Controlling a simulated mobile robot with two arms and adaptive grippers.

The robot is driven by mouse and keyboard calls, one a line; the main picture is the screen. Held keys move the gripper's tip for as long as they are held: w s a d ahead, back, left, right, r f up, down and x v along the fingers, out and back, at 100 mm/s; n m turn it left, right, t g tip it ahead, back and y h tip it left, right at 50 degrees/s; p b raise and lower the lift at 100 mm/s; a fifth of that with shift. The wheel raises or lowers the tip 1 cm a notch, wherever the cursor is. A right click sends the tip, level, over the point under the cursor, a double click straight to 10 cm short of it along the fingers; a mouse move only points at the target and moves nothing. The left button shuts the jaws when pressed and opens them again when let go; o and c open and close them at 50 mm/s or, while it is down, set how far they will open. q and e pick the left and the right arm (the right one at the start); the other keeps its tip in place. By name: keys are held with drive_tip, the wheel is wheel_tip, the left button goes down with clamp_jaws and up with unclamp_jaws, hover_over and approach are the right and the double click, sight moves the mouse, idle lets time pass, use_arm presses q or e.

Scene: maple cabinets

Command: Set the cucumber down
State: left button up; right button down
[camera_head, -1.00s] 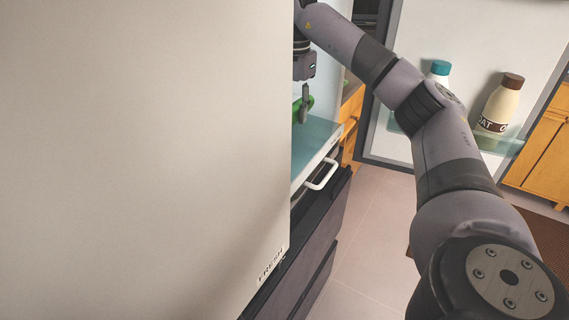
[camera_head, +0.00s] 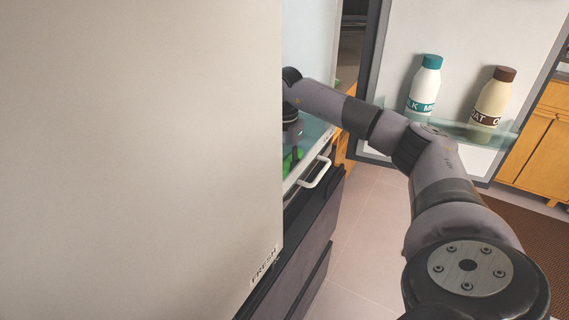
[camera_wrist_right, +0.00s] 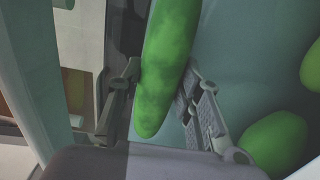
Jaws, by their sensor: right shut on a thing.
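The green cucumber (camera_wrist_right: 168,58) lies lengthwise between the two fingers of my right gripper (camera_wrist_right: 160,80) in the right wrist view. The gripper is shut on it. In the head view, a small green part of the cucumber (camera_head: 292,160) shows below my right wrist, just above or at the glassy shelf (camera_head: 311,133) inside the fridge. I cannot tell whether it touches the shelf. The large pale door at left hides part of this area. My left gripper is not in view.
More green produce lies at the right in the wrist view (camera_wrist_right: 275,145), close to the right finger. A milk bottle (camera_head: 424,90) and an oat bottle (camera_head: 492,98) stand in the open door. The pale door (camera_head: 140,160) fills the left.

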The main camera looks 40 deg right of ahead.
sight(284, 162)
drive_tip(key=c, duration=1.1)
unclamp_jaws()
drive_tip(key=shift+r, duration=0.1)
wheel_tip(284, 162, up, 12)
